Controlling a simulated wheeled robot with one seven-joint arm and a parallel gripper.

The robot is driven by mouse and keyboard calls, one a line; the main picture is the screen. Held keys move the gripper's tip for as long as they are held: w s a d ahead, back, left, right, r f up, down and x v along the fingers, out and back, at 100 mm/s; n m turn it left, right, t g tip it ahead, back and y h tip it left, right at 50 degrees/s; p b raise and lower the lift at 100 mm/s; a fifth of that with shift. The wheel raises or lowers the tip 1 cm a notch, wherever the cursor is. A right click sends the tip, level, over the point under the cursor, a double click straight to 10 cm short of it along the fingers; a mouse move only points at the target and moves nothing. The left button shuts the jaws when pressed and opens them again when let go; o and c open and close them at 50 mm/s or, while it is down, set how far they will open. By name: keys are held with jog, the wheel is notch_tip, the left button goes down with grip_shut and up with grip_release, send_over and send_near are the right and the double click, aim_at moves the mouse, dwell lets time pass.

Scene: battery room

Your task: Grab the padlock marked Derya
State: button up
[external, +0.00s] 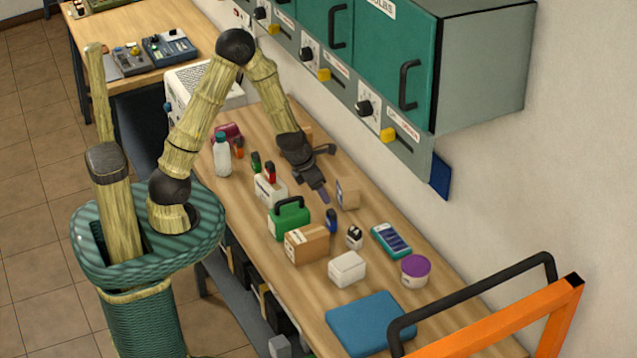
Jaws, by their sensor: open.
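No name marked Derya is readable at this size, so I cannot tell which item is that padlock. Small lock-like items on the wooden bench (295,338) are a blue one (331,222), a black and white one (354,237), a red one (270,173), a green one (256,162) and an orange one (238,149). The red one is at a small white box (268,190). My gripper (326,172) is open above the bench, near the wall side. It is behind the blue item and to the right of the red one. Nothing shows held between its fingers.
Cardboard boxes (307,244), a green case (289,220), a white box (347,267), a phone-like device (391,240), a purple-lidded tub (415,271) and a white bottle (222,157) crowd the bench. A blue mat (366,323) lies in front. Green cabinets (392,60) overhang the back.

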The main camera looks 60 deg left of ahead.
aim_at(330, 212)
jog(key=x, duration=0.6)
jog(key=shift+w+f, duration=0.15)
jog(key=shift+f, duration=0.25)
jog(key=shift+f+p, duration=0.1)
jog(key=shift+p, duration=0.2)
jog(key=shift+d+f, duration=0.1)
jog(key=shift+f, duration=0.45)
jog(key=shift+p+x, duration=0.85)
jog(key=shift+x, duration=1.15)
jog(key=c, duration=1.1)
